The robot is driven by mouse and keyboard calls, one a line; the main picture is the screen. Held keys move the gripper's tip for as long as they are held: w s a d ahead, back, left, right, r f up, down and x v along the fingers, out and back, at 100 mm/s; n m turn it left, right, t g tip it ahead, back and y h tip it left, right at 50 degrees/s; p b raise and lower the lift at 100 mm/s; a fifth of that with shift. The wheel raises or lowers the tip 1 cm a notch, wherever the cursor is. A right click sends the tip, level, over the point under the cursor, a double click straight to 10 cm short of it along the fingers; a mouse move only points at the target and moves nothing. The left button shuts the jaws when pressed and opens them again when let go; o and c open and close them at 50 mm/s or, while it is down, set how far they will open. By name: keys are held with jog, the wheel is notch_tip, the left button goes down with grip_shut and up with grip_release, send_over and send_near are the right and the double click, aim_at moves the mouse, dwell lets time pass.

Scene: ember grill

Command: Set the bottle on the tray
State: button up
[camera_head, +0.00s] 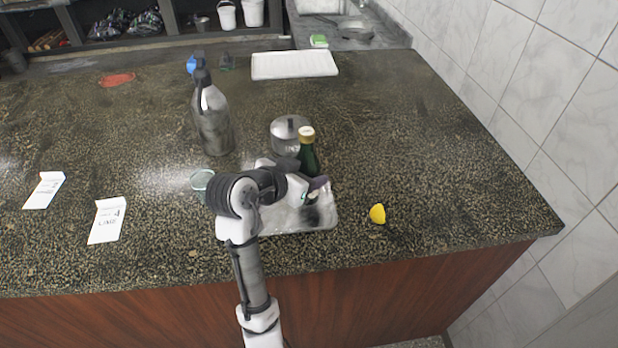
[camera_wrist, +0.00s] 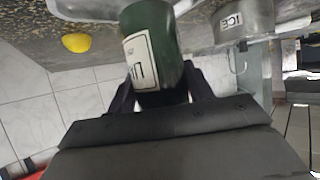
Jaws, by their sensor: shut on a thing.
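A dark green bottle (camera_head: 307,157) with a gold cap stands roughly upright in my gripper (camera_head: 314,190) in the head view. In the wrist view my gripper (camera_wrist: 163,98) is shut on the green bottle (camera_wrist: 170,50), with a finger on each side and a white label showing. A shiny metal tray (camera_head: 322,218) lies near the counter's front edge, under my gripper and partly covered by it. The bottle is over or on the tray; its base is hidden in the head view, so I cannot tell whether it touches.
A metal ice container (camera_head: 285,140) stands just behind the bottle. A yellow lemon piece (camera_head: 377,214) lies right of the tray. A small cup (camera_head: 202,179) is left of my wrist, and a grey siphon (camera_head: 212,125) is farther back. The right counter is mostly clear.

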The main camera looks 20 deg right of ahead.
notch_tip(320, 180, down, 3)
jog(key=shift+d+r, duration=0.15)
jog(key=shift+r, duration=0.05)
jog(key=shift+f, duration=0.1)
jog(key=o, duration=1.3)
jog(key=shift+r, duration=0.2)
jog(key=b+v, duration=0.2)
jog(key=v, duration=1)
jog(key=shift+f, duration=0.15)
